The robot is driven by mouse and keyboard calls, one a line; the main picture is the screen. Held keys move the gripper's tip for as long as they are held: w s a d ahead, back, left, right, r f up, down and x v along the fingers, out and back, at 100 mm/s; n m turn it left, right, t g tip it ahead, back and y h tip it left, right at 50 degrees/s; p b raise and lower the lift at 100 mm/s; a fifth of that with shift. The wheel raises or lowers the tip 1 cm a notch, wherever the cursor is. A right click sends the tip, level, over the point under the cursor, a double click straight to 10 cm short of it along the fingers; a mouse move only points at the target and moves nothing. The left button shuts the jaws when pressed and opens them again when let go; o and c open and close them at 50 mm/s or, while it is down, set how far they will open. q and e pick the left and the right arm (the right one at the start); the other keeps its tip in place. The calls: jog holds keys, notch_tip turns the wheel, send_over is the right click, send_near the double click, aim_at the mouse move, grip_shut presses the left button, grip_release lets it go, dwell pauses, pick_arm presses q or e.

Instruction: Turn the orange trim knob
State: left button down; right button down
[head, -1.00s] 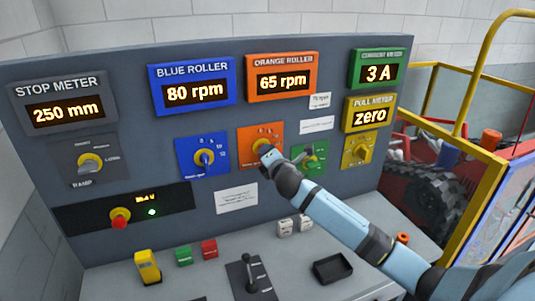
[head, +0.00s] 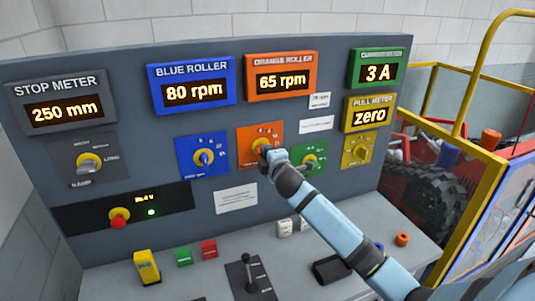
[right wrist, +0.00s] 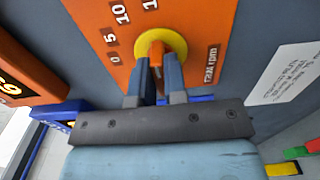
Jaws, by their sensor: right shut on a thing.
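The orange trim knob (right wrist: 157,49) is on an orange plate (right wrist: 100,28) with a printed scale, ringed by a yellow disc. In the head view the knob (head: 259,144) is mostly hidden behind my right gripper (head: 265,152). In the right wrist view my right gripper (right wrist: 157,75) is shut on the knob, one finger on each side of it. The orange roller display (head: 281,80) above reads 65 rpm. My left gripper is not in view.
Below, the desk holds a black lever (head: 250,268), a yellow block (head: 147,267) and a dark tray (head: 328,268) beside my forearm.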

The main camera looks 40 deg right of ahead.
dwell(0.3)
jog(key=c, duration=1.2)
grip_release()
jog(key=shift+o, duration=0.2)
jog(key=b+v, duration=0.2)
jog(key=v, duration=1.2)
jog(key=shift+b, duration=0.3)
jog(key=shift+w, duration=0.1)
